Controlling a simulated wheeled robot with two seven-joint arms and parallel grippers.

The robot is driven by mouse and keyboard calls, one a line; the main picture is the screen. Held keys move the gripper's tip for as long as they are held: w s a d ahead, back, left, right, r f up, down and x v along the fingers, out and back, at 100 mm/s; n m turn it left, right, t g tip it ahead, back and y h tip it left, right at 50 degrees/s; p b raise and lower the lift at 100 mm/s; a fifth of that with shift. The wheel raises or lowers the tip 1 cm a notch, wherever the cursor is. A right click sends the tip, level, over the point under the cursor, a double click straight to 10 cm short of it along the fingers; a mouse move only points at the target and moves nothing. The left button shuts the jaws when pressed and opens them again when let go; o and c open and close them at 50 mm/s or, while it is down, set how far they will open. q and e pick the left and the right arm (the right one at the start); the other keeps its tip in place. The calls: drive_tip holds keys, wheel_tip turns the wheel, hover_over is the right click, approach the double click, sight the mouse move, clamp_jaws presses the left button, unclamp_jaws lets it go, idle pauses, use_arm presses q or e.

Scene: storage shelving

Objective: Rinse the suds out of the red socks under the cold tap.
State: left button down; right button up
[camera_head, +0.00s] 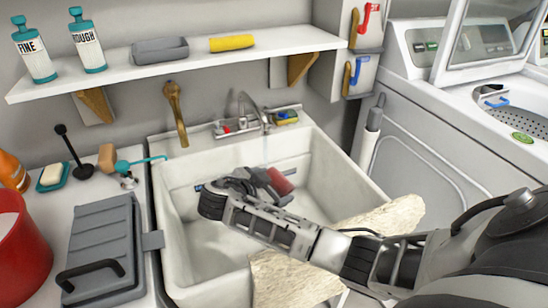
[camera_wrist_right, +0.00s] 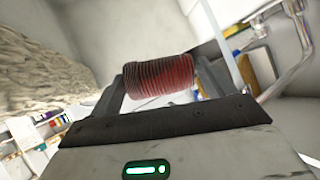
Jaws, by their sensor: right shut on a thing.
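The red socks (camera_head: 281,181) are a small dark red bundle inside the white sink. In the right wrist view they are a ribbed red roll (camera_wrist_right: 158,76) between two grey fingers. My right gripper (camera_head: 268,184) is shut on the socks, low in the basin. The chrome tap (camera_head: 250,108) stands at the back rim of the sink, behind and above the socks. It also shows in the right wrist view (camera_wrist_right: 297,45). I cannot make out suds on the socks or clearly see running water. My left gripper is not in view.
A cream cloth (camera_head: 385,222) hangs over the sink's (camera_head: 335,150) front right rim, beneath my right arm. A grey folded board (camera_head: 103,250) and red bucket (camera_head: 20,250) stand left. A shelf (camera_head: 120,75) runs above; a washing machine (camera_head: 425,150) stands right.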

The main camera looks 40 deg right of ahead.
drive_tip(key=s+a+r+p, duration=0.1)
drive_tip(key=s+r+p, duration=0.1)
drive_tip(key=p, duration=0.1)
drive_tip(key=shift+s+a+r, duration=0.15)
drive_tip(key=shift+a+r, duration=0.2)
drive_tip(key=shift+s+a+r+p, duration=0.2)
drive_tip(key=shift+s+a+p, duration=0.1)
drive_tip(key=shift+s+p, duration=0.15)
